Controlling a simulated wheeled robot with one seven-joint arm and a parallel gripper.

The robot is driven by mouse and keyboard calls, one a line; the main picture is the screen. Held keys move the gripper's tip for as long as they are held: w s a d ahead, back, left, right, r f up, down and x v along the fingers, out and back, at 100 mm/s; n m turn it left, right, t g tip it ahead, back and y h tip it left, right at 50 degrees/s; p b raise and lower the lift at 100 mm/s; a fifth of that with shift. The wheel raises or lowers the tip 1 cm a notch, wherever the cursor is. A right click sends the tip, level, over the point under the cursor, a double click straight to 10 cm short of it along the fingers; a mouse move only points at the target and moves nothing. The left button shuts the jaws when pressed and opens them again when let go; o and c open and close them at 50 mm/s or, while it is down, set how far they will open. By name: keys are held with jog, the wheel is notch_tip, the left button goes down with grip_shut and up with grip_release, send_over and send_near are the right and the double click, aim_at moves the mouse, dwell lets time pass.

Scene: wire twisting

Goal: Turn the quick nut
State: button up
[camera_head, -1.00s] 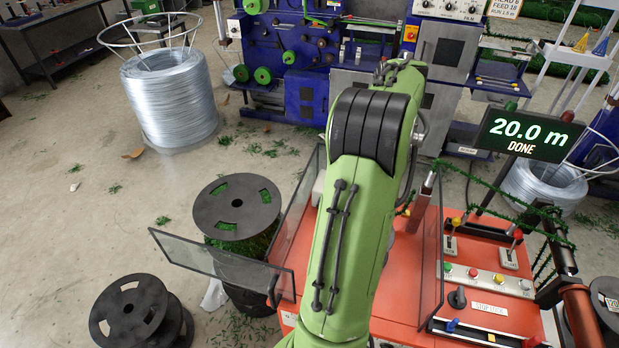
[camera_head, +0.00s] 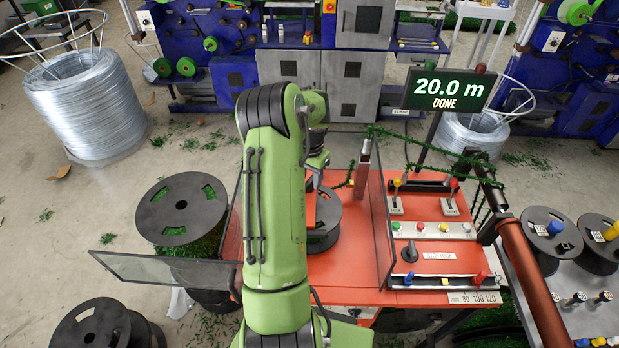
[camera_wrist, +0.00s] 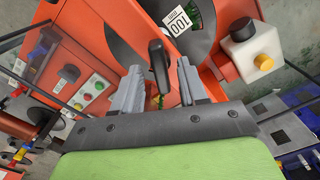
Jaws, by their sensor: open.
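The quick nut (camera_wrist: 158,60) is a black, lever-shaped piece in front of the dark spool's face in the wrist view. My gripper (camera_wrist: 160,72) is open, with one grey finger on each side of the nut; a gap shows on both sides, wider on the left. How deep the nut sits between the fingers is hard to tell. The spool (camera_wrist: 205,22) carries a white "100" label and some green wire shows through it. In the head view the spool (camera_head: 325,222) stands on the orange machine, partly behind my arm, which hides the nut.
A clear guard panel (camera_head: 385,225) stands right of the spool, and an opened panel (camera_head: 165,270) juts out left. The button panel (camera_head: 435,230) is to the right. The display (camera_head: 448,90) reads 20.0 m DONE.

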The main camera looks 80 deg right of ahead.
jog(key=shift+f, duration=0.35)
jog(key=shift+c, duration=0.3)
grip_shut()
